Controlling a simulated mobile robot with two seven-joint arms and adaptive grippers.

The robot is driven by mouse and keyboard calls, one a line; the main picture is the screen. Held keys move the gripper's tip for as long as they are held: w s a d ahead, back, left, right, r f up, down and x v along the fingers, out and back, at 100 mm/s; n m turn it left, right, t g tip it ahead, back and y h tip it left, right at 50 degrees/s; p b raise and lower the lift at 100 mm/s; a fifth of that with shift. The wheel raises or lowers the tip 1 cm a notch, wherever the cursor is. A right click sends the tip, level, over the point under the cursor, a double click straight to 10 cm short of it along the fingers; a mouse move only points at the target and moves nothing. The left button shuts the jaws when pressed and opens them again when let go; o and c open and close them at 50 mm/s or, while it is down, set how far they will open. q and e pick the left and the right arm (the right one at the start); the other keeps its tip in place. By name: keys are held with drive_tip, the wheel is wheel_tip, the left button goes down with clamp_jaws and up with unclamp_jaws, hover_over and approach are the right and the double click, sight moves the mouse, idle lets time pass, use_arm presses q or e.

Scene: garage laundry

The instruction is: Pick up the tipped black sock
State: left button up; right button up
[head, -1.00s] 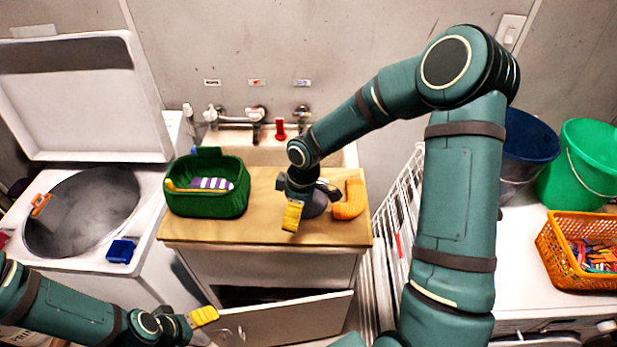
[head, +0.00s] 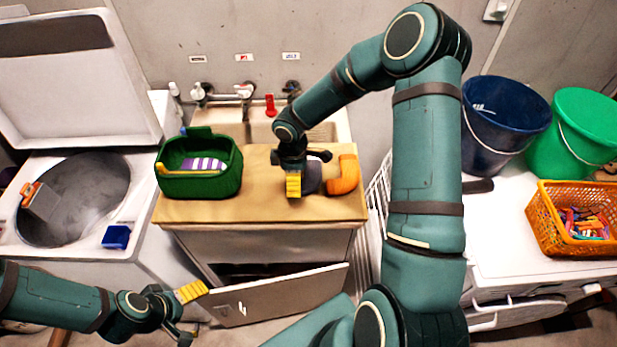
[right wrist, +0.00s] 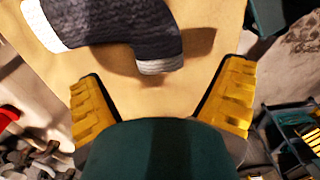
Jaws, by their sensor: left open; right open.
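The black sock (right wrist: 120,22) lies on the tan counter (right wrist: 205,30) in the right wrist view, dark grey with a white band at its left end and a pale grey tip at its lower end. In the head view the sock (head: 313,177) is partly hidden behind my right gripper (head: 293,182). My right gripper is open, its yellow fingers (right wrist: 165,78) spread to either side of the sock's pale tip; no hold on it shows. My left gripper (head: 187,312) is open and empty, low at the left, in front of the cabinet.
An orange sock (head: 345,175) lies right of the black one. A green basket (head: 200,184) with striped and yellow items stands on the counter's left. A sink (head: 262,132) lies behind. The cabinet door (head: 280,296) hangs open below. Buckets (head: 505,115) stand at right.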

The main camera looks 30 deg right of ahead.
wheel_tip(320, 180, down, 4)
drive_tip(key=shift+w+f, duration=0.1)
drive_tip(key=shift+f, duration=0.1)
drive_tip(key=c, duration=1.2)
drive_tip(key=shift+c, duration=0.2)
drive_tip(key=shift+r, duration=0.1)
